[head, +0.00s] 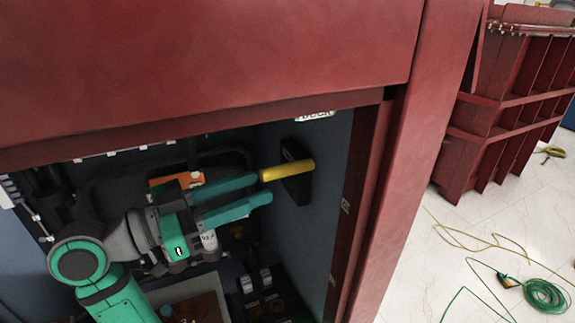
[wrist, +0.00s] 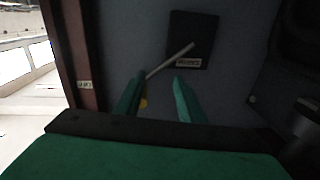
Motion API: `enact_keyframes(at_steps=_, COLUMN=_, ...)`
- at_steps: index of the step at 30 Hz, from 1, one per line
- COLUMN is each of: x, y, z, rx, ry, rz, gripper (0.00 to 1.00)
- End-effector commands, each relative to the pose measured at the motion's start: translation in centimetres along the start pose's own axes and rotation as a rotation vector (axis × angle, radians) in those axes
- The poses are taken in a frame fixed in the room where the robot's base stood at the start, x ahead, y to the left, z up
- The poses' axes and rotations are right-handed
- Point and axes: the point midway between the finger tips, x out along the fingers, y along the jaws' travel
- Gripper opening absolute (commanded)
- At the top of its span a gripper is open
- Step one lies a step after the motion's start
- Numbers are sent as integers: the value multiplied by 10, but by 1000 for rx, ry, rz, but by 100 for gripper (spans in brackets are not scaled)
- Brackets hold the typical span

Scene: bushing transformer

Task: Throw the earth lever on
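The lever has a yellow grip (head: 287,170) and sticks out from a black box (head: 297,180) on the cabinet's inner right wall. In the wrist view a thin grey rod (wrist: 170,61) runs from the labelled black box (wrist: 192,35) toward the left finger, and a bit of yellow grip (wrist: 143,103) shows beside that finger's inner side. My gripper (head: 266,188) is open, its green fingers pointing at the lever; it also shows in the wrist view (wrist: 157,85). The upper finger is close to the yellow grip; I cannot tell if they touch.
The red cabinet's front panel (head: 200,60) hangs above the arm and a red post (head: 400,170) stands right of the opening. A small label (wrist: 84,85) is on the frame. Dark equipment with switches (head: 258,280) sits below. Cables (head: 540,292) lie on the floor outside.

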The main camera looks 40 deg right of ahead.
Motion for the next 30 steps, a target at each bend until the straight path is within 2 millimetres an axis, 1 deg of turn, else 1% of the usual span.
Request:
enact_keyframes(at_steps=1, x=1, y=9, z=-13, rx=32, ry=-10, rz=47, gripper=36)
enact_keyframes(at_steps=3, x=-1, y=18, z=-24, rx=63, ry=-19, rz=95, gripper=36)
enact_keyframes(at_steps=6, x=-5, y=24, z=-36, rx=102, ry=-19, rz=127, gripper=36)
enact_keyframes(at_steps=10, x=-7, y=25, z=-44, rx=127, ry=-13, rz=138, gripper=36)
enact_keyframes(at_steps=13, x=-1, y=26, z=-46, rx=131, ry=-11, rz=141, gripper=36)
enact_keyframes(at_steps=17, x=17, y=29, z=-45, rx=131, ry=-11, rz=142, gripper=36)
enact_keyframes(at_steps=24, x=60, y=34, z=-44, rx=130, ry=-11, rz=141, gripper=36)
enact_keyframes(at_steps=30, x=85, y=37, z=-43, rx=129, ry=-10, rz=138, gripper=36)
